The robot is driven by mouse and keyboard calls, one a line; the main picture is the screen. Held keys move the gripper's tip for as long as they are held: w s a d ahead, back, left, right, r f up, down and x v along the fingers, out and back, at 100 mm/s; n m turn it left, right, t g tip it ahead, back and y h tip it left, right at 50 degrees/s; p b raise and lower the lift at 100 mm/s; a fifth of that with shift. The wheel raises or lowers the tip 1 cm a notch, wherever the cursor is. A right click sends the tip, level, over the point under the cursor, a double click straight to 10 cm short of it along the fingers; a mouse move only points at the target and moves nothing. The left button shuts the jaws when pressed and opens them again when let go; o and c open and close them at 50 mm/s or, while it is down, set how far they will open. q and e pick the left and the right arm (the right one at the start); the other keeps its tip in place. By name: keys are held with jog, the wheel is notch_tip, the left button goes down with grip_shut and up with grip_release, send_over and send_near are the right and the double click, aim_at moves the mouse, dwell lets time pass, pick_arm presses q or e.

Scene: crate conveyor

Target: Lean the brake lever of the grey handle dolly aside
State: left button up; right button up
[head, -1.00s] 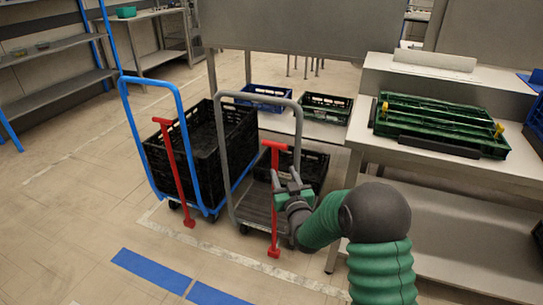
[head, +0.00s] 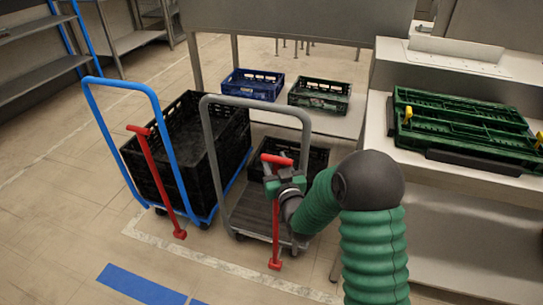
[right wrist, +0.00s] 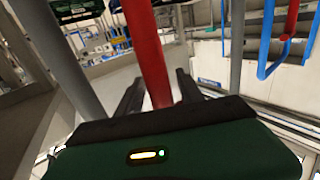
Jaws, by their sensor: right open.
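The grey handle dolly (head: 204,135) stands in the middle of the head view, its handle a tall grey hoop. Its red brake lever (head: 276,232) stands nearly upright in front of the deck, with a short crossbar on top. My right gripper (head: 271,183) is at the upper part of this lever, below the crossbar. In the right wrist view the red lever (right wrist: 146,50) runs between the two dark fingers of my right gripper (right wrist: 158,88), which are open around it. Whether a finger touches the lever cannot be told. My left gripper is not in view.
A blue handle dolly (head: 101,112) with its own red lever (head: 155,180) and black crates (head: 232,140) stands close on the left. A steel table (head: 455,185) with green crates (head: 465,125) stands at the right. The floor in front is clear.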

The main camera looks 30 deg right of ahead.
jog(key=shift+a+r, duration=0.1)
jog(key=shift+a, duration=0.1)
jog(key=shift+c, duration=0.6)
jog(key=shift+d, duration=0.1)
grip_shut()
dwell(0.4)
